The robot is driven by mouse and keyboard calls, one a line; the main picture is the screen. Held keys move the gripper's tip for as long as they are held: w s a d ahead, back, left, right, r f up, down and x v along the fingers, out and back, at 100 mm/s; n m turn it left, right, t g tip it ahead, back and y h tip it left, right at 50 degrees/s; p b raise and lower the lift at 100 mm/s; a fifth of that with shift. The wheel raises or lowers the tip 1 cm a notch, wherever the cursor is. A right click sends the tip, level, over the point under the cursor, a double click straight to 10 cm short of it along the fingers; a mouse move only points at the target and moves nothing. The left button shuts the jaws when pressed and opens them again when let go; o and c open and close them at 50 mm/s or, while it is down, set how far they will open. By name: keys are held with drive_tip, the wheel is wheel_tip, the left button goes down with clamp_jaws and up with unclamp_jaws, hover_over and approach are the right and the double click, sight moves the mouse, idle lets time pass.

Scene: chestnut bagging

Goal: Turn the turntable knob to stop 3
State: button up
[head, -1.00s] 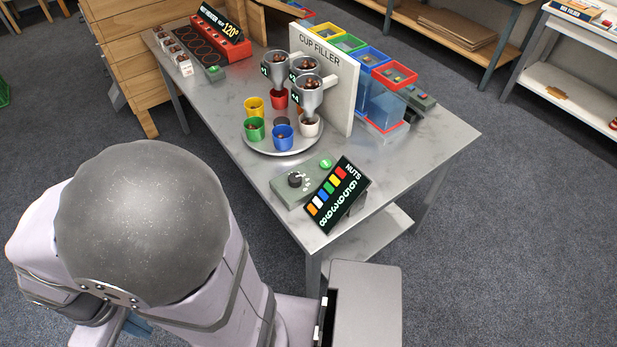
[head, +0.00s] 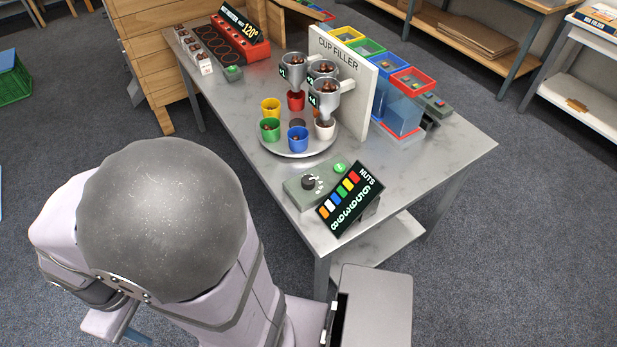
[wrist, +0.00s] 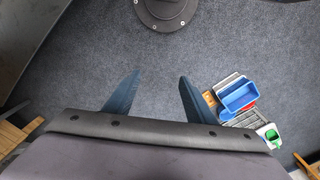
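The turntable knob (head: 308,182) is a dark round dial on a grey-green control box (head: 300,197) at the near corner of the metal table. Pale marks lie beside it; its exact setting is too small to tell. A green button (head: 340,167) sits on the same box. The turntable (head: 282,150) is a round grey plate carrying yellow, red, green, blue and white cups, under the grey funnels (head: 325,97) of the cup filler. My gripper (wrist: 155,88) shows in the wrist view with two blue fingers wide apart and nothing between them, above the carpet, away from the knob.
A tilted NUTS display (head: 347,200) stands right beside the control box. The white CUP FILLER panel (head: 345,85) and coloured bins (head: 385,70) stand behind the turntable. A red roaster (head: 240,45) is at the far left. The table's front right is bare.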

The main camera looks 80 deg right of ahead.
sight(308, 179)
drive_tip(key=s+d+f+m, duration=0.3)
drive_tip(key=s+d+m, duration=0.2)
drive_tip(key=d, duration=0.7)
drive_tip(key=s+d+f+m+y, duration=0.1)
drive_tip(key=s+d+f+m, duration=0.2)
drive_tip(key=d, duration=0.9)
drive_tip(key=s+d+f+m+p, duration=0.1)
drive_tip(key=s+d+f+m, duration=0.2)
drive_tip(key=s+d+m, duration=0.6)
drive_tip(key=shift+s+d+y, duration=0.4)
drive_tip(key=shift+s+d, duration=1.05)
drive_tip(key=shift+s, duration=0.15)
drive_tip(key=shift+h, duration=0.4)
drive_tip(key=d, duration=0.4)
drive_tip(key=d+r, duration=0.1)
drive_tip(key=d, duration=0.1)
drive_tip(key=shift+s, duration=0.2)
drive_tip(key=shift+h, duration=0.7)
drive_tip(key=d+r, duration=0.1)
drive_tip(key=d, duration=0.1)
drive_tip(key=d+r, duration=0.4)
drive_tip(key=shift+w+d, duration=0.2)
drive_tip(key=shift+d, duration=0.2)
drive_tip(key=shift+r+m, duration=0.3)
drive_tip(key=shift+a+f, duration=0.15)
drive_tip(key=shift+a, duration=0.25)
drive_tip(key=shift+f+p, duration=1)
drive_tip(key=shift+f, duration=2.6)
drive_tip(key=c, duration=1.1)
